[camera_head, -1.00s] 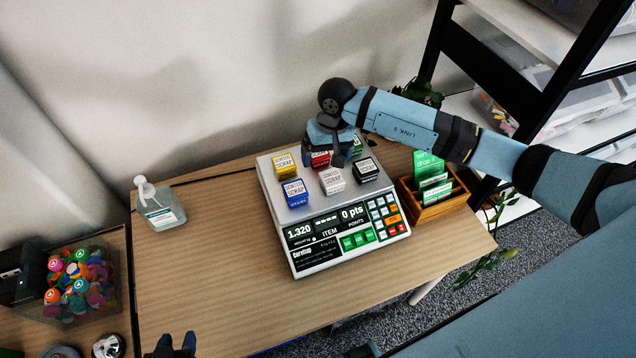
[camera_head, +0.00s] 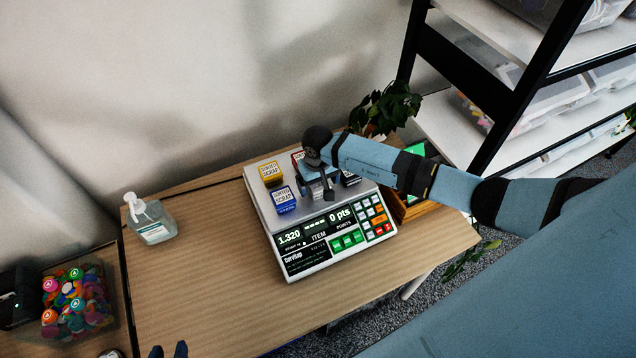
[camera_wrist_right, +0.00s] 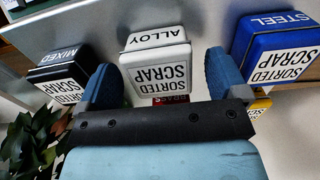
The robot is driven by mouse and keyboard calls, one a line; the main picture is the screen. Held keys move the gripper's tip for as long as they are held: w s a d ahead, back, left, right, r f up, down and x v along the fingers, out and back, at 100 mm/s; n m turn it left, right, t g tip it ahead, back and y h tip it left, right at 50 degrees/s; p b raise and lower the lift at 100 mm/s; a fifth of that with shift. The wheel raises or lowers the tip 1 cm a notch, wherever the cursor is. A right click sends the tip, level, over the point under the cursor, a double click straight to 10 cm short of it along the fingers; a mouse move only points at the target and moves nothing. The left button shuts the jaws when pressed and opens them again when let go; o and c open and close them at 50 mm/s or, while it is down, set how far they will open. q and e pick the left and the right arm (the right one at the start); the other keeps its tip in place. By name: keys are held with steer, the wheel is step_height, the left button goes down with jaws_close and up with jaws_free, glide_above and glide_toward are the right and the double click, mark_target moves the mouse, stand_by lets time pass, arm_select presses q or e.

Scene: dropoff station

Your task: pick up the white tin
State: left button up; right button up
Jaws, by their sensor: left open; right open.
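The white tin (camera_wrist_right: 155,62), marked ALLOY and SORTED SCRAP, stands on the scale between the two blue fingers of my right gripper (camera_wrist_right: 161,66) in the right wrist view. The fingers are open on either side of it; a gap shows at the right finger, and contact at the left is unclear. In the head view my right gripper (camera_head: 326,190) is over the scale plate and mostly hides the white tin. My left gripper (camera_head: 168,351) is at the bottom edge of the head view, only its fingertips showing, apart and empty.
The blue tin (camera_wrist_right: 277,48) and black tin (camera_wrist_right: 62,75) flank the white one; a red tin (camera_wrist_right: 171,99) and the yellow tin (camera_head: 270,173) are close by. The scale (camera_head: 293,262) sits on the wooden table (camera_head: 215,280). A sanitizer bottle (camera_head: 150,220) stands left, a plant (camera_head: 388,108) behind.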

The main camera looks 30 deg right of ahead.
steer(key=shift+f, duration=0.95)
steer(key=shift+c, duration=0.2)
